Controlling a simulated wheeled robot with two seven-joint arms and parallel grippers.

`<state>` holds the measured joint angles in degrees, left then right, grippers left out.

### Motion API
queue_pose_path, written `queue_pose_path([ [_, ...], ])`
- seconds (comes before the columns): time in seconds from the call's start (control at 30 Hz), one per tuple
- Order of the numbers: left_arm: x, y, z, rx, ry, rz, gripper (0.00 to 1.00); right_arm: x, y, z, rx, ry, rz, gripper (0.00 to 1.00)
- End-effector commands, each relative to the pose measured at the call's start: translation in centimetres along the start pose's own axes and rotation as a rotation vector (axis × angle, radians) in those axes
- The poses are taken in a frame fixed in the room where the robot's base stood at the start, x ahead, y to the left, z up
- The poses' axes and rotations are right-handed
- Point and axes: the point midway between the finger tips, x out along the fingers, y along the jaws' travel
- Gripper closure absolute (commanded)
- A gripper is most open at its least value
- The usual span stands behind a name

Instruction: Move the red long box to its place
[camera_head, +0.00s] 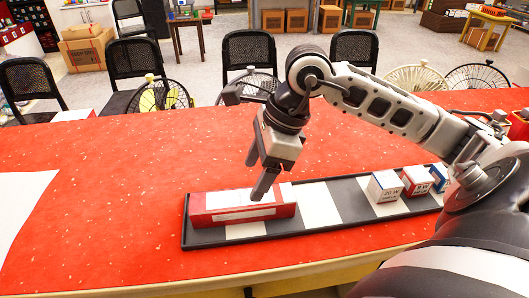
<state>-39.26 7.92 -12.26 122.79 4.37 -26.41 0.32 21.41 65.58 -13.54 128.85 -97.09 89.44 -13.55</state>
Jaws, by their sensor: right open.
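The red long box (240,213), with white panels on its top and front, lies in the left end of a black tray with white stripes (320,206). My right gripper (262,178) comes in from the right and hangs over the box, fingers pointing down. It is open, and one fingertip is close to the box's top. I cannot tell whether it touches. The far finger is partly hidden. My left gripper is not in view.
A white box (384,187), a red box (417,180) and a blue box (439,175) stand in the tray's right part. A white sheet (20,210) lies at the left. The red table (110,220) between is clear. Several black chairs stand behind it.

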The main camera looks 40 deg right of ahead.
Motion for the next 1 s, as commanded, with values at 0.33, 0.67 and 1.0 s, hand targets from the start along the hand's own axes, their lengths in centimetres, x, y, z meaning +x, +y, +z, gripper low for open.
queue_pose_path([
  [0.33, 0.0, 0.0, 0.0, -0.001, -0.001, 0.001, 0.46, -4.2, 0.0, 0.0, 0.000, 0.000, -0.001, 0.33],
  [0.67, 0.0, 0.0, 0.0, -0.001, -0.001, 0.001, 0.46, -4.2, 0.0, 0.0, 0.000, 0.000, 0.001, 0.33],
  [1.0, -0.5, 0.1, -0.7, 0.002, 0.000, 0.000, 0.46, -5.1, 0.0, 0.4, 0.000, 0.000, 0.000, 0.33],
])
